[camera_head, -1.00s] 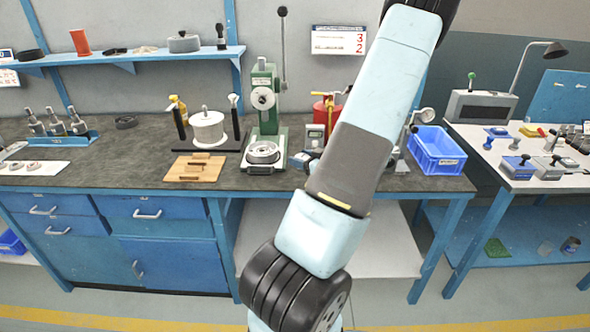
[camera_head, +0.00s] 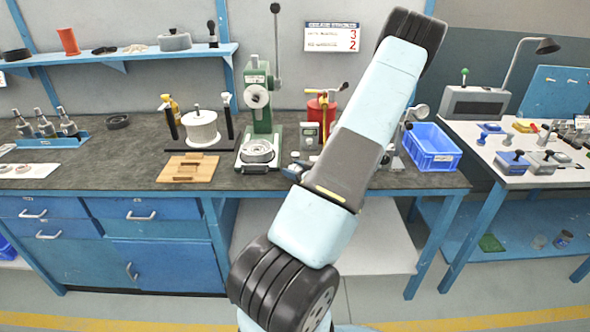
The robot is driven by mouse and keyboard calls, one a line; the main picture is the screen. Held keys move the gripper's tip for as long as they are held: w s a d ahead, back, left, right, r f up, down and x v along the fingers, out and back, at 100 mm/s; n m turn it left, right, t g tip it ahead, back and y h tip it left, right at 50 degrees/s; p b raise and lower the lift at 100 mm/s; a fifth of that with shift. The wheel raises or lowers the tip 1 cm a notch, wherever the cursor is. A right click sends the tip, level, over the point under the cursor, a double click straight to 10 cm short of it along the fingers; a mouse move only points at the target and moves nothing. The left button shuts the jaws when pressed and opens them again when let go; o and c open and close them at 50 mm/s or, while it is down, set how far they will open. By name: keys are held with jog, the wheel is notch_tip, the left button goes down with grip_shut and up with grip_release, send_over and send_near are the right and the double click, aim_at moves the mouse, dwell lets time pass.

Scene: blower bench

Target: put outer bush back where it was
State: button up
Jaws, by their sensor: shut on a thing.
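My own arm crosses the middle of the view and hides part of the bench behind it. A small dark and blue part shows at its left edge, in front of the bench's front right. It looks like part of my wrist, but my gripper's fingers are hidden behind the arm. I cannot make out the outer bush. A green arbor press (camera_head: 262,110) stands upright on the bench, with a round metal ring (camera_head: 258,150) on its base. I cannot tell whether this ring belongs to the task.
The dark bench top (camera_head: 110,165) holds a wooden block (camera_head: 187,170), a white pot (camera_head: 201,130), a dark ring (camera_head: 117,121) and a blue rack (camera_head: 47,140). A blue crate (camera_head: 432,148) stands to the right of my arm. A second table (camera_head: 522,150) is at right.

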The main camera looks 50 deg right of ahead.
jog(key=o, duration=1.3)
jog(key=shift+s+r, duration=0.1)
jog(key=s, duration=0.4)
jog(key=s+r, duration=0.1)
jog(key=s, duration=0.2)
jog(key=s+r, duration=0.1)
jog(key=s, duration=0.3)
jog(key=shift+s+a, duration=0.3)
jog(key=shift+s, duration=0.05)
